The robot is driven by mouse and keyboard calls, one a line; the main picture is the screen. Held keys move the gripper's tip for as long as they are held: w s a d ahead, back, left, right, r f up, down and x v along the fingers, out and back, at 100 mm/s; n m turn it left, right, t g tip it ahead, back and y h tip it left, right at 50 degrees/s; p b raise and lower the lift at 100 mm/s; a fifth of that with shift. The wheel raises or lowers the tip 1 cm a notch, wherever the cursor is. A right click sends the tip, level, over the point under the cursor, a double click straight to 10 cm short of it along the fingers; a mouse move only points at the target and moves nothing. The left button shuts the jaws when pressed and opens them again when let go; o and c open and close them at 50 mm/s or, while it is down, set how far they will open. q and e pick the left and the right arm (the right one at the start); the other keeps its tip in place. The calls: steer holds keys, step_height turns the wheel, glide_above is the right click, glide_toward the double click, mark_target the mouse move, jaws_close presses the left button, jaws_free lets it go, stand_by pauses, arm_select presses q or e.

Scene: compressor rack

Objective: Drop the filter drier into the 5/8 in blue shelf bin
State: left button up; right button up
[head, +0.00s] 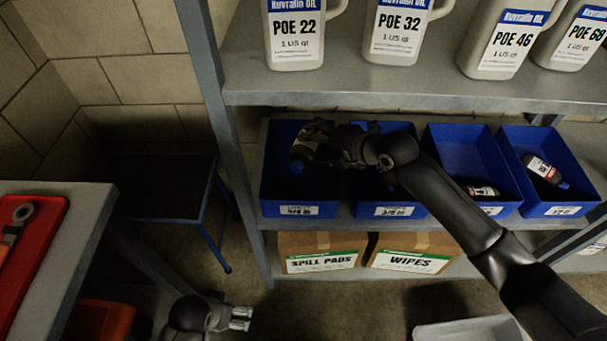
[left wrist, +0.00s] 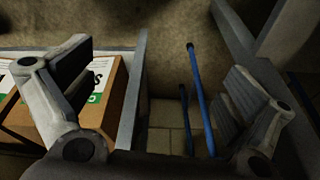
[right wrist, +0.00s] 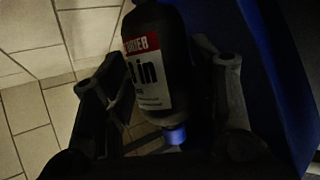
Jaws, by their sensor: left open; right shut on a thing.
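The filter drier (head: 303,147) is a dark cylinder with a red and white label and a blue cap. My right gripper (head: 318,143) is shut on it, above the leftmost blue bin (head: 268,207) on the middle shelf. In the right wrist view the drier (right wrist: 150,75) sits between the fingers, its blue cap toward the palm; its label shows "in", the size hidden. The leftmost bin's label is small and seems to read 5/8 in. My left gripper (head: 242,318) is open and empty, low near the floor; its spread fingers show in the left wrist view (left wrist: 165,90).
Other blue bins stand to the right; the third (head: 450,150) and fourth (head: 520,150) hold labelled dark items. Oil jugs (head: 400,30) stand on the shelf above. Cartons (head: 318,255) sit below. A grey bench (head: 85,235) is at left.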

step_height(320, 180, down, 3)
steer(key=b, duration=0.2)
steer(key=shift+b, duration=0.4)
arm_select(q)
steer(key=w+v, duration=0.1)
steer(key=v, duration=1)
steer(key=shift+w+r+t, duration=0.2)
steer(key=shift+r+t, duration=0.2)
steer(key=shift+r, duration=0.05)
arm_select(e)
steer(key=shift+f, duration=0.15)
arm_select(q)
steer(key=shift+a, duration=0.15)
arm_select(e)
steer(key=o, duration=1.4)
steer(key=shift+f, duration=0.15)
